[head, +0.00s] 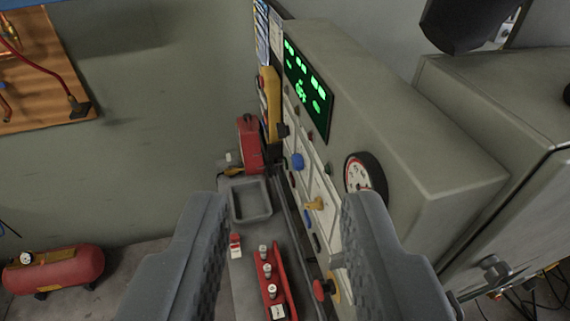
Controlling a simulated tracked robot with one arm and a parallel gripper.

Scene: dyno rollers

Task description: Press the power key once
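A beige control cabinet (405,130) stands right of centre, its front panel seen at a steep slant. The panel carries a lit green display (307,82), a blue knob (297,161), a yellow lever or key (315,204), small dark and blue keys (311,228) and a round gauge (364,174). A red mushroom button (322,288) sits low on a yellow base. I cannot tell which control is the power key; labels are unreadable. My gripper (284,205) is open and empty, its fingers either side of the view. The right finger hides part of the lower panel.
A grey shelf below the panel holds a tray (265,216), a red rack of small capped items (282,306) and a red box (250,141). A yellow handheld unit (270,100) hangs beside the display. A red tank (53,270) lies at lower left.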

